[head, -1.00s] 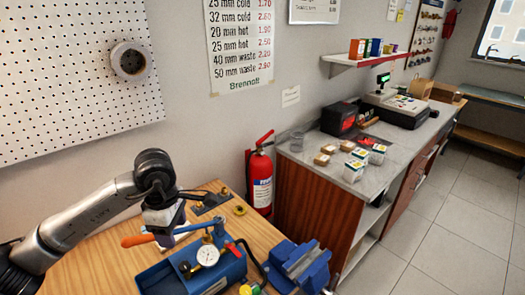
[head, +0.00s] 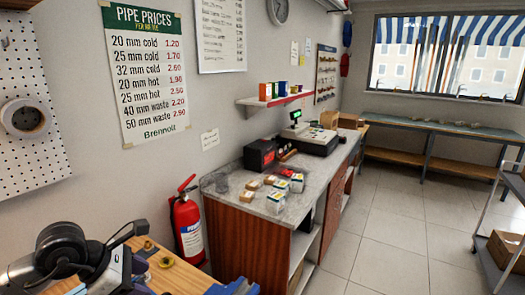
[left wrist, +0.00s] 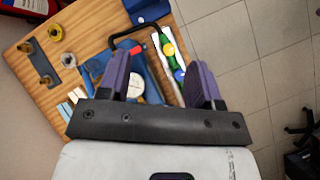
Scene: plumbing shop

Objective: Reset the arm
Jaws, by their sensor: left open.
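My left arm comes in at the lower left of the head view, over the wooden bench (head: 185,275). My left gripper (left wrist: 162,72) is open in the left wrist view, its two purple fingers spread apart with nothing gripped. Below and between the fingers lies a blue tool unit (left wrist: 152,62) with a round gauge (left wrist: 137,84) and a red-tipped lever, resting on the bench. The gripper stands above it; the exact gap cannot be told. My right gripper is in neither view.
Brass fittings (left wrist: 54,32) lie on the bench. A red fire extinguisher (head: 187,222) stands between bench and counter (head: 245,230). The counter holds small boxes and a till (head: 317,140). A shelf trolley (head: 490,250) is at far right. The tiled floor between is clear.

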